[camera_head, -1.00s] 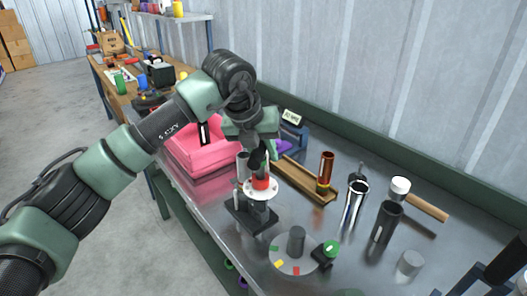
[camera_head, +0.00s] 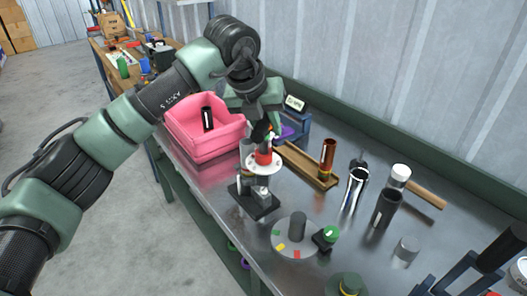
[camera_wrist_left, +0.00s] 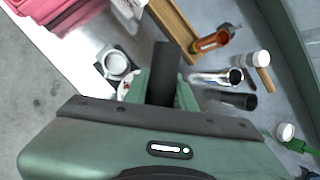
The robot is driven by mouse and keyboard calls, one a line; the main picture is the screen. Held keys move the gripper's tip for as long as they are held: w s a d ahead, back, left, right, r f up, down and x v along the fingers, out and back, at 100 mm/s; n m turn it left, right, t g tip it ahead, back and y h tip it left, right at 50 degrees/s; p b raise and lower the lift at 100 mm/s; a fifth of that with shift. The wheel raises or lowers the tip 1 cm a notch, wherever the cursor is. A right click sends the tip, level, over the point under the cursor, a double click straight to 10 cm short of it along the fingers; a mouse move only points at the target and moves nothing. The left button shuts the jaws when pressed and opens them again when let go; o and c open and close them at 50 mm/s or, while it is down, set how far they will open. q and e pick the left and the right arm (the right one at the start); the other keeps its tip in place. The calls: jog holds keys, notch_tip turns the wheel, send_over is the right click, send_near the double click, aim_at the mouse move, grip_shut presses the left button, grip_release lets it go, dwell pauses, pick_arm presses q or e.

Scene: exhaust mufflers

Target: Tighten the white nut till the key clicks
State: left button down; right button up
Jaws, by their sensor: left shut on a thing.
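My left gripper (camera_head: 264,128) is shut on a dark upright tool with a red lower part (camera_head: 263,156), which looks like the key. The dark tool body (camera_wrist_left: 165,72) shows between the fingers in the left wrist view. Right under the red part is a round white disc-like piece (camera_head: 264,170), apparently the white nut. It is above a small grey fixture on a black base (camera_head: 262,208). In the left wrist view the gripper hides most of the white piece. Whether the tool is fully seated on it I cannot tell. My right gripper is not in view.
A pink bin (camera_head: 190,147) with a black cylinder stands behind left. A wooden tray (camera_head: 305,170), copper-coloured tube (camera_head: 327,160), chrome tube (camera_head: 356,186) and black tube (camera_head: 386,208) stand to the right.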

pick_arm(q)
jog(key=shift+r+p, duration=0.8)
jog(key=shift+r, duration=0.9)
jog(key=shift+f, duration=0.1)
